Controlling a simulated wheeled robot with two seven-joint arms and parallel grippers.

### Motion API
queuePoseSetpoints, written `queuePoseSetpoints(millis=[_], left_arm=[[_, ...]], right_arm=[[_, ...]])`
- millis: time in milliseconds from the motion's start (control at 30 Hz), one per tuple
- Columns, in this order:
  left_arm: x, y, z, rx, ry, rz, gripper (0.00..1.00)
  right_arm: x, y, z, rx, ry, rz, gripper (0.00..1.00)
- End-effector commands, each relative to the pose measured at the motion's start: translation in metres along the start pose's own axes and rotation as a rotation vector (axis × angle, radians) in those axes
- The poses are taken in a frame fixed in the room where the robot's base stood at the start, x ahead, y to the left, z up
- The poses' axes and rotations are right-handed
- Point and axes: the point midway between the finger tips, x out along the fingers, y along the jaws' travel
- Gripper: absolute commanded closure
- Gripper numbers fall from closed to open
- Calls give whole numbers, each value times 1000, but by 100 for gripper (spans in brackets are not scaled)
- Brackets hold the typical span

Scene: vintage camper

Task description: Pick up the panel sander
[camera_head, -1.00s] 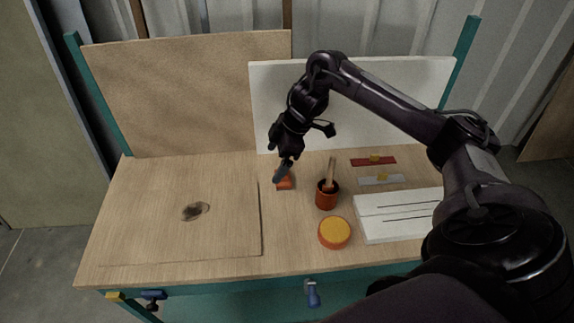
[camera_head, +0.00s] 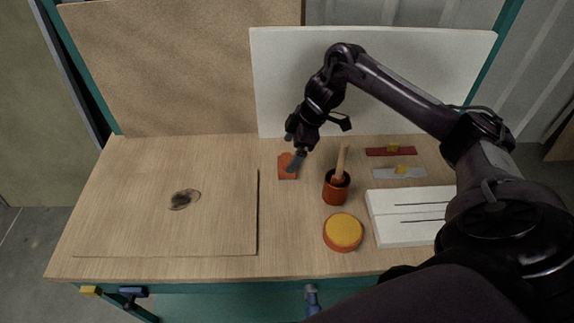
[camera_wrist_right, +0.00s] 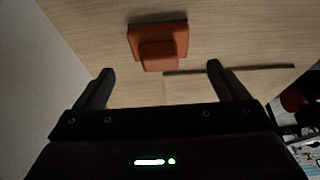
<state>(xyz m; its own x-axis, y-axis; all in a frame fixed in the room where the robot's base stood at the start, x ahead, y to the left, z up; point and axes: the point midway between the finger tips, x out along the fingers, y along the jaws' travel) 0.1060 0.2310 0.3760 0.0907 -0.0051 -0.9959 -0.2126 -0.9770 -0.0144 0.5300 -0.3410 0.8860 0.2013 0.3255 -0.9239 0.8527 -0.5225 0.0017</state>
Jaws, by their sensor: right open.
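The panel sander looks to be the small orange block with a raised grip (camera_head: 287,167), lying on the workbench right of the thin wooden panel (camera_head: 220,235). In the right wrist view the orange sander (camera_wrist_right: 157,40) shows whole, beyond the fingertips and roughly centred between them. My right gripper (camera_head: 293,150) is open and empty, over the sander in the head view, with one finger covering part of it. It also shows in the wrist view (camera_wrist_right: 160,71) with its fingers spread wide. I see no contact with the sander. My left gripper is not in view.
A red-orange pot with a wooden-handled tool (camera_head: 336,190) stands close right of the sander. A round orange item with a yellow top (camera_head: 343,231), a white slotted block (camera_head: 385,232), and red (camera_head: 376,152) and grey (camera_head: 385,174) strips lie further right. Upright boards back the bench.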

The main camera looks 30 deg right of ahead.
Motion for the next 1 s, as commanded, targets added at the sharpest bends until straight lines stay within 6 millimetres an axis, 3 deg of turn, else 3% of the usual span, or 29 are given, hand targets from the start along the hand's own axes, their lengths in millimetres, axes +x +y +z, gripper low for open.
queuePoseSetpoints(millis=[300,600,1000], left_arm=[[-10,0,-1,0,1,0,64],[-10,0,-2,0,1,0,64],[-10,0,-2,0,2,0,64]], right_arm=[[43,-2,4,1,-1,-2,6],[48,-1,5,1,-2,0,6],[48,-1,4,0,-1,1,56]])
